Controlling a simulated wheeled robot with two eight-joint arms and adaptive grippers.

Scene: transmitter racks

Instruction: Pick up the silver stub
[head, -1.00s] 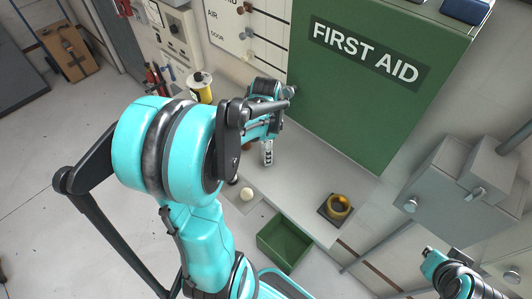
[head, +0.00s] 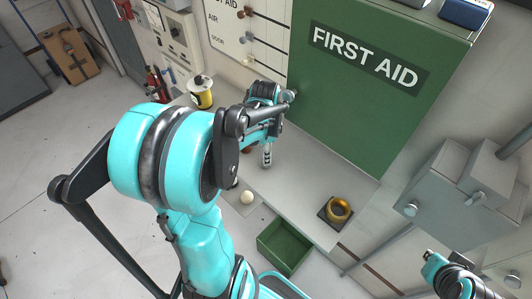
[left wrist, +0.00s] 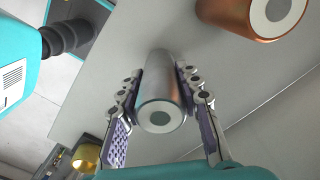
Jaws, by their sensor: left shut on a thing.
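The silver stub (left wrist: 158,90) is a short metallic cylinder with a pale round end and a dark centre. In the left wrist view it sits between the two fingers of my left gripper (left wrist: 162,98), which are closed against its sides. In the head view my left gripper (head: 266,156) is over the grey shelf, and its own arm largely hides the stub. I cannot tell whether the stub touches the shelf. My right gripper (head: 431,257) is at the lower right, apart from the shelf objects; its finger opening is unclear.
A copper stub (left wrist: 262,16) stands close by the silver one. The green first-aid cabinet (head: 340,110) stands behind.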

